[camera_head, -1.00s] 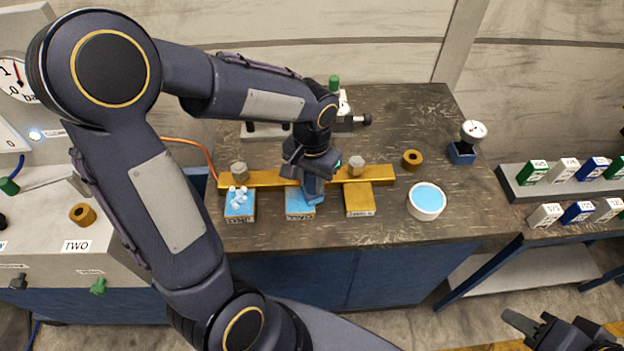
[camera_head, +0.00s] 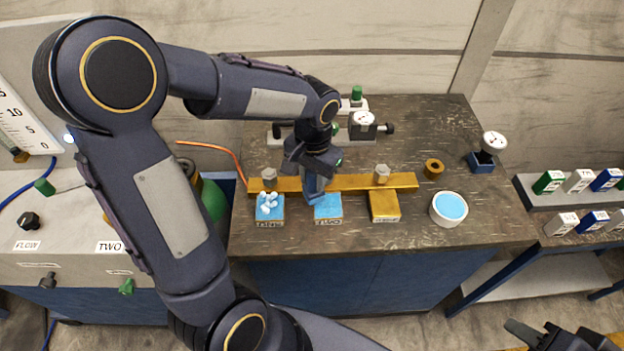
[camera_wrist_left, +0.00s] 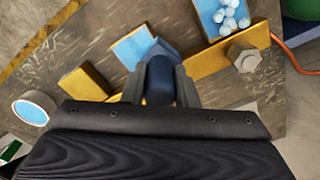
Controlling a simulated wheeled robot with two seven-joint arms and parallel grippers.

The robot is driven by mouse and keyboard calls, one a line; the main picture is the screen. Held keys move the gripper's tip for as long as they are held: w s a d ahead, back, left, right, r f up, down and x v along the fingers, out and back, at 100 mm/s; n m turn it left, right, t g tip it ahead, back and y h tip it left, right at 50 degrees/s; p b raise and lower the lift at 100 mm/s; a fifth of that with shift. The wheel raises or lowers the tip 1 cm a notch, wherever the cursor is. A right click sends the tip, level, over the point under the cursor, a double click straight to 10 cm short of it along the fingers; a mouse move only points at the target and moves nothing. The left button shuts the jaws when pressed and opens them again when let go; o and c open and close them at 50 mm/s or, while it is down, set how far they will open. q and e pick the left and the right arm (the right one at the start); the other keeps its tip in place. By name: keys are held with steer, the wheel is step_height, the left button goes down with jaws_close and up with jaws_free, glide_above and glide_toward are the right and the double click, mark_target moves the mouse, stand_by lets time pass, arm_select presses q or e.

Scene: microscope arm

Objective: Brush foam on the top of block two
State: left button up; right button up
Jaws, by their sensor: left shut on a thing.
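My left gripper (camera_head: 316,183) is shut on a blue brush (camera_wrist_left: 160,80), held upright by its handle. The brush's lower end is at the left edge of the middle block (camera_head: 330,208). This block has a light blue top and a front label that seems to read TWO; its top also shows in the left wrist view (camera_wrist_left: 132,46). I cannot tell if the brush touches it. The left block (camera_head: 269,212) has a blue top with white foam blobs. The right block (camera_head: 384,208) has a bare brass top. My right gripper (camera_head: 538,334) is partly in view at the lower right.
A white bowl of blue liquid (camera_head: 449,207) stands right of the blocks. A brass bar (camera_head: 345,183) with hex bolts runs behind them. A brass ring (camera_head: 434,168) and a dial gauge (camera_head: 494,142) stand farther right. The table's right front is clear.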

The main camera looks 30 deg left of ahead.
arm_select(q)
step_height(320, 180, up, 2)
steer(key=shift+a+r+p, duration=0.1)
steer(key=shift+a+p, duration=0.05)
steer(key=shift+p, duration=0.45)
steer(key=shift+r+p, duration=1.2)
steer(key=shift+r, duration=0.15)
